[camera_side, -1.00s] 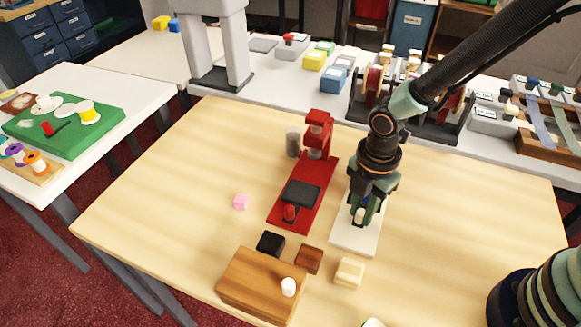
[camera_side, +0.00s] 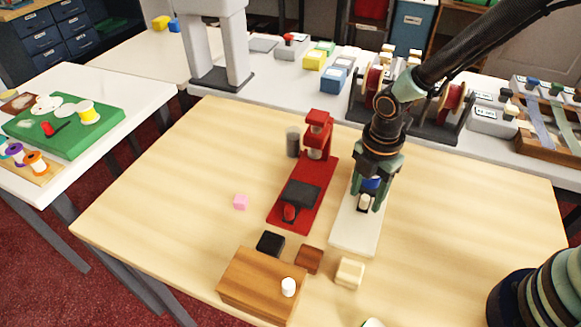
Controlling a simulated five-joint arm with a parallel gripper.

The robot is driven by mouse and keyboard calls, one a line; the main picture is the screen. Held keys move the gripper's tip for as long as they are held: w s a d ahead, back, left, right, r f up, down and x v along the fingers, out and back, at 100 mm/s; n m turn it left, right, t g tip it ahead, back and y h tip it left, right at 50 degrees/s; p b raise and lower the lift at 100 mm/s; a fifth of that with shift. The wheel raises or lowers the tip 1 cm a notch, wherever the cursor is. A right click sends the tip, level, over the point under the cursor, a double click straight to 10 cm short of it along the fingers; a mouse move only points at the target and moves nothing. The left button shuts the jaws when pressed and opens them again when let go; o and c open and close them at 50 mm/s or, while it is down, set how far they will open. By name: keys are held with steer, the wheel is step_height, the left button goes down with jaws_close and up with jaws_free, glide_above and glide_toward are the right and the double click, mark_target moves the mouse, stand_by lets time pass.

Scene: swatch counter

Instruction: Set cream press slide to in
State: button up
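The cream press (camera_side: 352,236) is a long pale base standing right of the red press. Its upright part is hidden behind my arm. A small pale knob (camera_side: 364,202) shows low between my gripper's fingers, with a dark patch of the slide beside it. My gripper (camera_side: 368,204) points down over the cream press with one finger on each side of the knob. Whether the fingers touch the knob cannot be told. The front part of the cream base is bare.
The red press (camera_side: 318,195) with a dark plate and red knob stands close on the left. The table's right side is clear.

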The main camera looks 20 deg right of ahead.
mark_target(366, 195)
step_height(366, 195, up, 12)
stand_by(0.6)
steer(key=shift+r, duration=0.1)
steer(key=s+d+r+m+t, duration=0.2)
steer(key=d+r+m, duration=0.3)
steer(key=m, duration=0.5)
steer(key=s+d+r+m+t, duration=0.3)
steer(key=d+r+m, duration=0.2)
steer(key=d+m, duration=0.4)
steer(key=m, duration=0.2)
steer(key=shift+d+m+t, duration=0.25)
steer(key=shift+m+t, duration=0.05)
